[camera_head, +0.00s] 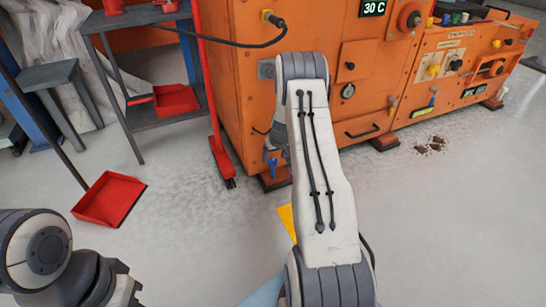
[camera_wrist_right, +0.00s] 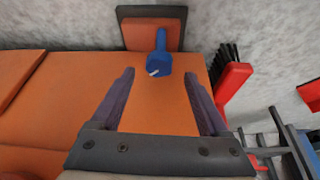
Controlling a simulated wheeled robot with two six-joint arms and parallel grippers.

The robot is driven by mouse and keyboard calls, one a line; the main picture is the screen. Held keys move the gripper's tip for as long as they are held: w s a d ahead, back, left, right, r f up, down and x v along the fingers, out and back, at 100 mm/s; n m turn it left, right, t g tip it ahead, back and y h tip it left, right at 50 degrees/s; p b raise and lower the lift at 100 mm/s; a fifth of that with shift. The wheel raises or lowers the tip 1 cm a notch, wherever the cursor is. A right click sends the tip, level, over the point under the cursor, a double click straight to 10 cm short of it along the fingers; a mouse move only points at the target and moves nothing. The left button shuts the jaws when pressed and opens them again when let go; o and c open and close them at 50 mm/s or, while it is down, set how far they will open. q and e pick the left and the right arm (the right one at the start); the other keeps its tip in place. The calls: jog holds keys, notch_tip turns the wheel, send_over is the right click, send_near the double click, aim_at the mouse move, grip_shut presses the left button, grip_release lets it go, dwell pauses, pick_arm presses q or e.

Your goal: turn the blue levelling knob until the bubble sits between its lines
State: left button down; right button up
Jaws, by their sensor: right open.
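The blue levelling knob (camera_wrist_right: 158,62) shows in the right wrist view, with a small white mark on it, in front of an orange foot. In the head view, a blue part (camera_head: 271,165) shows low at the orange machine's near corner, beside my right arm. My right gripper (camera_wrist_right: 159,77) is open and empty, its two fingers spread either side of the knob's line. The knob appears beyond the fingertips, not between them. In the head view my right arm hides most of this gripper. The bubble and its lines cannot be made out. My left arm shows at the lower left; its fingers are not visible.
The orange machine (camera_head: 390,90) fills the upper right. A red-handled broom (camera_wrist_right: 232,85) stands close beside the knob. A red dustpan (camera_head: 109,198) lies on the floor at left, near a grey shelf (camera_head: 150,117). Open floor lies in front.

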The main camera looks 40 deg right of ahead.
jog(key=p+v, duration=0.2)
jog(key=v, duration=0.5)
jog(key=shift+r+p, duration=0.25)
jog(key=shift+p, duration=0.15)
jog(key=shift+s+a, duration=0.1)
jog(key=w+a+r+n+y+p, duration=0.2)
jog(key=a+r+p, duration=0.3)
jog(key=a+r, duration=0.75)
jog(key=s+a+r+n+g+p, duration=0.1)
jog(key=s+a+r+p, duration=0.2)
jog(key=a, duration=0.4)
jog(key=s+a+r+n+y+p, duration=0.1)
jog(key=s+a+r+n, duration=0.15)
jog(key=a+r, duration=0.4)
jog(key=s+a+r+g+p, duration=0.15)
jog(key=s+a+r, duration=0.25)
jog(key=a, duration=0.4)
jog(key=s+a+r+n+g+p, duration=0.1)
jog(key=s+a+r+n+p, duration=0.2)
jog(key=s, duration=0.5)
jog(key=s+a+r+n+p, duration=0.1)
jog(key=s+a+r+p, duration=0.15)
jog(key=s+r, duration=0.45)
jog(key=s+a+r+n+g+p, duration=0.1)
jog(key=s+a+r+p, duration=0.2)
jog(key=s, duration=0.6)
notch_tip(320, 180, up, 38)
jog(key=d+p, duration=0.1)
jog(key=p, duration=3.7)
jog(key=shift+s+h, duration=0.3)
